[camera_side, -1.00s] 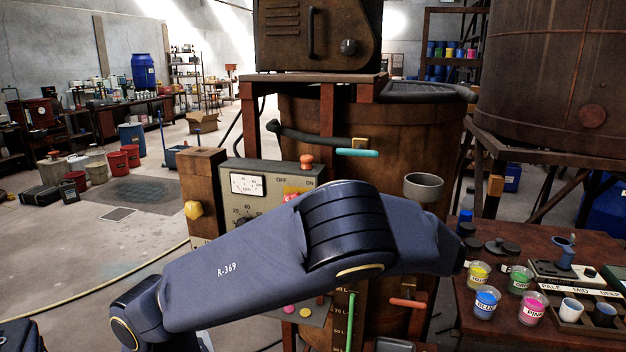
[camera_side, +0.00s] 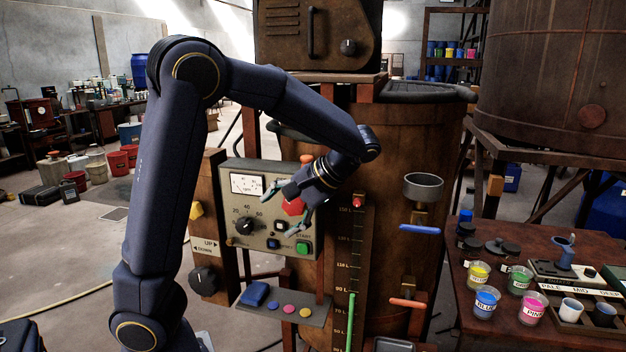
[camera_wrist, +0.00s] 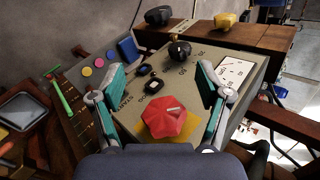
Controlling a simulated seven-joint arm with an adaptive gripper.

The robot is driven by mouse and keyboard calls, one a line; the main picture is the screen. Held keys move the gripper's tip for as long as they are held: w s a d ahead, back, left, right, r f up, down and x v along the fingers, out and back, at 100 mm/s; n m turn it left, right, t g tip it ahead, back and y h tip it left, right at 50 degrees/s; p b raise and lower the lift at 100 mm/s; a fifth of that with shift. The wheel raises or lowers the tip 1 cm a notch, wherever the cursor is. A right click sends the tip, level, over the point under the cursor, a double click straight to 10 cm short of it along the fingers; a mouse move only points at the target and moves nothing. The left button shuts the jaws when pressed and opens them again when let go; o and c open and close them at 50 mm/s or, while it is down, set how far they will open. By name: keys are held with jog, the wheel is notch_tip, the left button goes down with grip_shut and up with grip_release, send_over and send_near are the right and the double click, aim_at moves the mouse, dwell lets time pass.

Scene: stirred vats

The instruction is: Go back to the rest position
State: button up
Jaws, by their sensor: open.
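In the wrist view my gripper (camera_wrist: 160,105) is also open. A red knob (camera_wrist: 170,122) on a yellow plate shows between the fingers, and I cannot tell whether they touch it. In the side view the red knob (camera_side: 293,206) is partly hidden by the gripper. My arm is raised, its elbow high at the left and its forearm sloping down to the right.
The panel carries a gauge, a black dial (camera_side: 245,226) and a green button (camera_side: 303,247). A shelf (camera_side: 283,310) with coloured buttons is below. A blue handle (camera_side: 419,229) and an orange handle (camera_side: 407,302) stick out at the right. Paint cups stand on the side table (camera_side: 464,318).

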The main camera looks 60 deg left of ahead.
jog(key=s+d+m+t+h, duration=0.3)
jog(key=d+t, duration=0.2)
jog(key=d, duration=0.1)
jog(key=s+d+m+t+h, duration=0.2)
jog(key=d+t+h, duration=0.1)
jog(key=d+t, duration=0.3)
jog(key=shift+s+d+r+m+t+h, duration=0.15)
jog(key=shift+s+d+m+t+h, duration=0.2)
jog(key=shift+d, duration=0.35)
